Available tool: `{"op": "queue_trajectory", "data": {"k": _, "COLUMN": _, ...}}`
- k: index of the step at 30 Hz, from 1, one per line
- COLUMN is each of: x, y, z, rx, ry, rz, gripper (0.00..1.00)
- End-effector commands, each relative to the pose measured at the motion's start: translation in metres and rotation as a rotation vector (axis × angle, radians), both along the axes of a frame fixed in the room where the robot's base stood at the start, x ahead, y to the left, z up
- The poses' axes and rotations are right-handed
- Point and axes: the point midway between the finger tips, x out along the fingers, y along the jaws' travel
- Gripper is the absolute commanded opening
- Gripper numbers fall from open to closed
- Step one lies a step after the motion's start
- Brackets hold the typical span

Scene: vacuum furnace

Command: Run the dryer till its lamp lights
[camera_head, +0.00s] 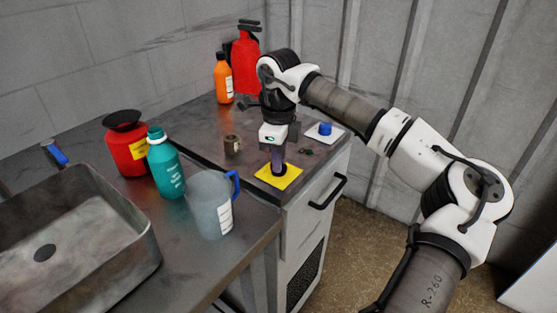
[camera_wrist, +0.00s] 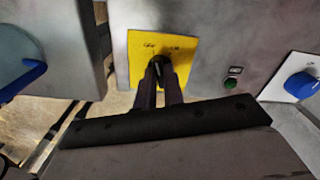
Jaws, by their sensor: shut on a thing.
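A yellow plate (camera_head: 292,178) with dark markings lies on top of the grey cabinet. In the wrist view the same yellow plate (camera_wrist: 185,47) carries a black knob (camera_wrist: 158,60). My gripper (camera_head: 278,168) points down over this plate. In the wrist view my gripper (camera_wrist: 163,82) is shut on the black knob, and its fingers hide part of it. A small dark green round fitting (camera_wrist: 231,83), lamp or button, sits right of the plate below a small dark label. It does not look brightly lit.
A blue knob (camera_head: 325,128) on a white plate (camera_head: 335,138) stands farther back. A small brown cup (camera_head: 232,145) stands left of my gripper. A clear jug (camera_head: 208,205), teal bottle (camera_head: 165,165), red container (camera_head: 127,145) and sink (camera_head: 80,215) are at left. An orange bottle (camera_head: 223,80) stands behind.

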Motion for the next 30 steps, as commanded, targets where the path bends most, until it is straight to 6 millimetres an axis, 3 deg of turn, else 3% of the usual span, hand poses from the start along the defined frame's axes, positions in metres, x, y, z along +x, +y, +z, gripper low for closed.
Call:
{"op": "queue_trajectory", "data": {"k": 18, "x": 0.0002, "y": -0.0006, "z": -0.0008, "rx": -0.003, "ry": -0.001, "rz": -0.565, "gripper": 0.0}}
{"op": "queue_trajectory", "data": {"k": 30, "x": 0.0, "y": -0.0004, "z": -0.0003, "rx": -0.001, "ry": 0.0, "rz": -0.808, "gripper": 0.0}}
